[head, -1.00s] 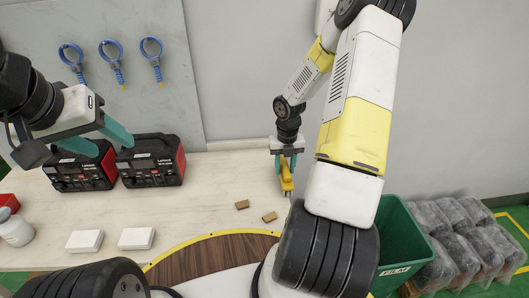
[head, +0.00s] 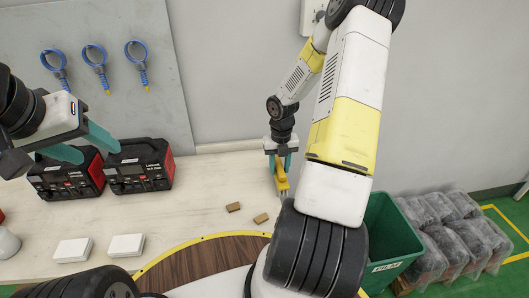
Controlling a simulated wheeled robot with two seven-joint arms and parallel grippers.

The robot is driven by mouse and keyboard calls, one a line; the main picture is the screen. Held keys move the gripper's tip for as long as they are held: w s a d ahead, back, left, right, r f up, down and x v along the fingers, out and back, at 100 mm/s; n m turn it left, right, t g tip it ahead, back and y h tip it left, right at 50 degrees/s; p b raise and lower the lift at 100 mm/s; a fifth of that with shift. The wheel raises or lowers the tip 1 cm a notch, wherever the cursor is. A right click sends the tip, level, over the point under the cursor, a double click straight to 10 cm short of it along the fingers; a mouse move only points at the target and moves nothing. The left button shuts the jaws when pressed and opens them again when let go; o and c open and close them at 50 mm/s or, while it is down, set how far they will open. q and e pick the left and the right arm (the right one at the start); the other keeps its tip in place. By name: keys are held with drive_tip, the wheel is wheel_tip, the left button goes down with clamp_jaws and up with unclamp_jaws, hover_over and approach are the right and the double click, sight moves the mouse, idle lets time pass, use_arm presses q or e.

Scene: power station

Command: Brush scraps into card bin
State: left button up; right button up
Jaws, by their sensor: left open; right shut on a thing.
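Two small brown card scraps, one (head: 233,207) further left and one (head: 261,218) nearer the right, lie on the pale worktop (head: 190,213). My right gripper (head: 280,160) is shut on a yellow brush (head: 281,182), which points down toward the worktop just right of and behind the scraps. My arm hides part of the area below the brush, so I cannot tell whether its bristles touch the top. My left gripper (head: 91,146) is open and empty, in front of the black-and-red boxes. A green bin (head: 388,235) stands at the right; its label appears to read FILM. No bin marked card shows.
Two black-and-red devices (head: 140,167) stand at the back left. Two white blocks (head: 126,245) lie at the front left. Blue rings (head: 94,55) hang on the wall panel. Grey wrapped bundles (head: 455,235) sit right of the bin.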

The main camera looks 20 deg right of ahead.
drive_tip(key=shift+r, duration=3.45)
